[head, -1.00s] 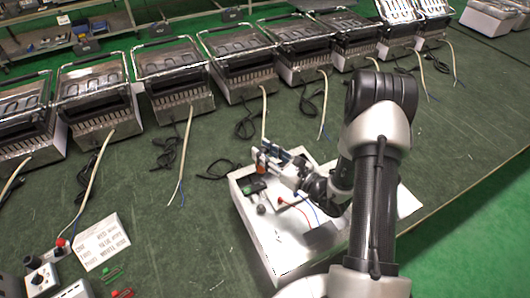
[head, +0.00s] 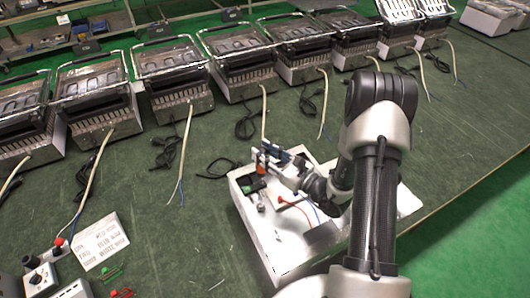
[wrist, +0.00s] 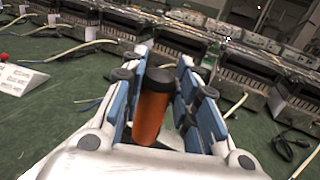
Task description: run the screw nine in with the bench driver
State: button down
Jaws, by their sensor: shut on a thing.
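My gripper (head: 268,158) is over the back left corner of the white tray-like housing (head: 262,250). It is shut on an orange cylinder with a black cap (wrist: 151,112), which looks like the handle of the bench driver. In the wrist view the cylinder stands nearly upright between the blue pads of my gripper (wrist: 160,88), closer to the left one. The driver's tip is hidden. A green and black block (head: 252,185) sits in the housing just below my gripper. Screw nine is too small or hidden to make out.
Red and blue wires (head: 293,203) lie in the housing. A row of metal heaters (head: 172,75) with loose cables stands along the back. At the front left are a printed card (head: 100,242) and a control box with a knob (head: 40,280). The green bench between is mostly clear.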

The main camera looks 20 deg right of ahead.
jog(key=shift+f+b, duration=0.3)
jog(key=shift+f, duration=0.15)
dwell(1.1)
jog(key=shift+r, duration=0.1)
jog(key=shift+r+p, duration=1.85)
jog(key=shift+r, duration=0.65)
